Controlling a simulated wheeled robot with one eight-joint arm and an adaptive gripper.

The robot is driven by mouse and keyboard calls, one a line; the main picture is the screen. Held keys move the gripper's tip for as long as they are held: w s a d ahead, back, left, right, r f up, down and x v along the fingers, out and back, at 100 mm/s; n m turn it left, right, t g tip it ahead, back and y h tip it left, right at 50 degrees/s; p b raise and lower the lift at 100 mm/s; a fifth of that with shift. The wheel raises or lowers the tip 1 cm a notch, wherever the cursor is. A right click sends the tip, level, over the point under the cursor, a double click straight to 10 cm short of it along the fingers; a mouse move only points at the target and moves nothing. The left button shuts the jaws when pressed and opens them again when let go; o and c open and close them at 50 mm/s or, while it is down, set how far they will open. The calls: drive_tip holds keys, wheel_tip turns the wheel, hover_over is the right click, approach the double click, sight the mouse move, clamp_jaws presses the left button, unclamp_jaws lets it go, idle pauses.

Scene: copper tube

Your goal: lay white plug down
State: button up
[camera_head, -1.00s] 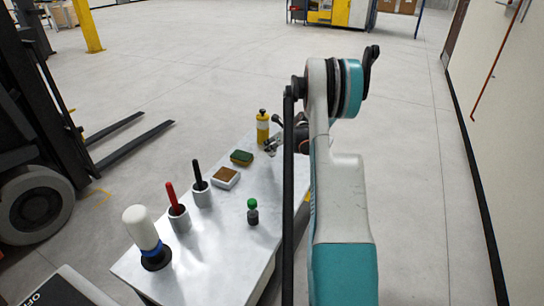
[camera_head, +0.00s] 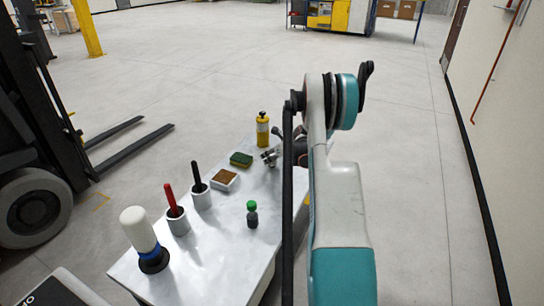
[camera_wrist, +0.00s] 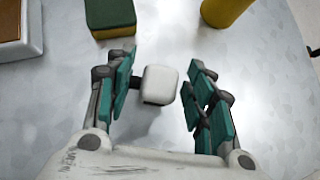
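The white plug (camera_wrist: 160,85) is a small rounded white block with a dark stub at its left side. In the wrist view it lies between the two teal fingers of my gripper (camera_wrist: 163,98). The fingers are spread. A clear gap shows between the plug and the right finger; the dark stub is close to the left finger, and I cannot tell if they touch. The plug appears to be on or just above the table (camera_wrist: 265,110). In the head view my gripper (camera_head: 270,157) is low over the table's far right part, and the plug cannot be made out there.
A green-yellow sponge (camera_head: 241,159), a brown-topped white box (camera_head: 224,179) and a yellow bottle (camera_head: 262,130) stand near my gripper. A green-capped bottle (camera_head: 252,214), two cups with red (camera_head: 171,200) and black (camera_head: 196,174) handles and a white-blue roller (camera_head: 140,230) stand nearer.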

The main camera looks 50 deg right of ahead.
drive_tip(key=shift+r, duration=0.25)
drive_tip(key=d+p+v, duration=0.1)
drive_tip(key=p+v, duration=0.2)
drive_tip(key=v, duration=0.8)
drive_tip(key=shift+s+a+r+p, duration=0.3)
drive_tip(key=shift+a, duration=0.2)
